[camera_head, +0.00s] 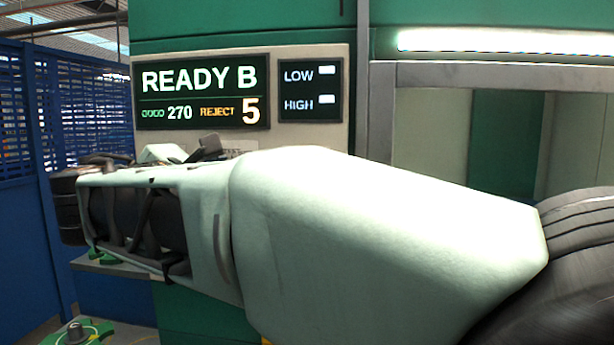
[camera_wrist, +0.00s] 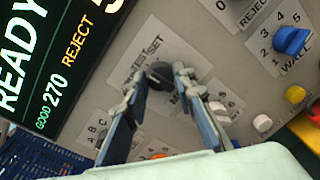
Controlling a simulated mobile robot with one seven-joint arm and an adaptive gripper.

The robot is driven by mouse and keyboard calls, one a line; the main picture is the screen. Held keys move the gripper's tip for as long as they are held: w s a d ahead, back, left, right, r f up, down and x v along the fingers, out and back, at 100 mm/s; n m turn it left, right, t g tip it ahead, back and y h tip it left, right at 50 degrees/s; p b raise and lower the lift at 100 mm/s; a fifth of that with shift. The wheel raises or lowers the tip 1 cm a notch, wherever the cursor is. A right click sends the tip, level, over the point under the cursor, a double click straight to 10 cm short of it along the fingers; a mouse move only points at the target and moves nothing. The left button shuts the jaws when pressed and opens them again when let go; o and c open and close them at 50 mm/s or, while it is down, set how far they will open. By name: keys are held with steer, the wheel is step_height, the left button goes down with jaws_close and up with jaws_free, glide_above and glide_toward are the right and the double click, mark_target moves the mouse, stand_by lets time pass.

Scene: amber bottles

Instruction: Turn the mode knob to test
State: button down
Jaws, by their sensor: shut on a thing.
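The mode knob (camera_wrist: 160,73) is a small dark knob on the grey control panel, on a pale label. The words TEST and SET (camera_wrist: 148,52) are printed above it, and part of the label is hidden by my fingers. My gripper (camera_wrist: 157,80) is shut on the knob, one fingertip on each side. I cannot tell which word the knob points to. In the head view my pale arm covers the knob and the control panel's lower part.
A display (camera_head: 202,92) reads READY B, 270 and REJECT 5. Beside it is a LOW/HIGH indicator (camera_head: 311,90). Near the gripper are a blue WALL knob (camera_wrist: 292,40), a yellow button (camera_wrist: 295,95), a white button (camera_wrist: 262,123) and an orange one. Blue mesh fencing (camera_head: 20,130) stands left.

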mark_target(231, 114)
stand_by(0.5)
steer(key=c, duration=1.6)
jaws_free()
step_height(231, 114, up, 10)
steer(key=shift+r, duration=0.1)
